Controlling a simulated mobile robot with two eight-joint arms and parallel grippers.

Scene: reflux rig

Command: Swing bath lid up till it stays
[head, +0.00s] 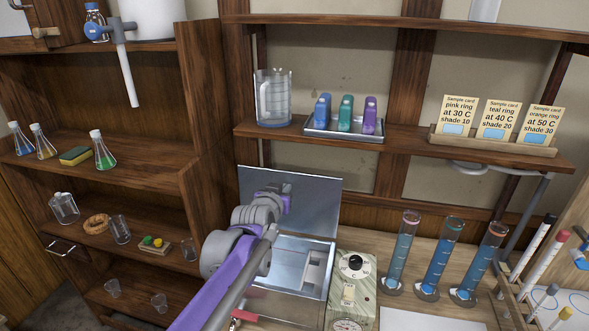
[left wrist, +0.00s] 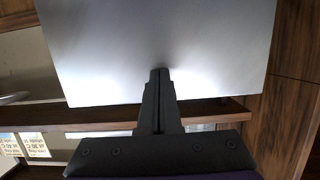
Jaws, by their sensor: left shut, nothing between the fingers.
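The bath (head: 317,283) is a metal box on the bench, its inside partly hidden by my left arm. Its lid (head: 318,198) is a flat metal plate standing raised, near upright, along the back of the bath. The lid fills the top of the left wrist view (left wrist: 110,45). My left gripper (head: 287,197) is in front of the lid, shut and empty. Its closed fingers (left wrist: 160,74) overlap the lid in the left wrist view; I cannot tell whether they touch it. My right gripper is not in view.
A control box with a dial (head: 354,264) stands right of the bath. Several blue-filled cylinders, including one (head: 402,252), stand further right. A shelf (head: 415,147) with a beaker, a tray and sample cards runs above. A wooden rack (head: 190,110) stands left.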

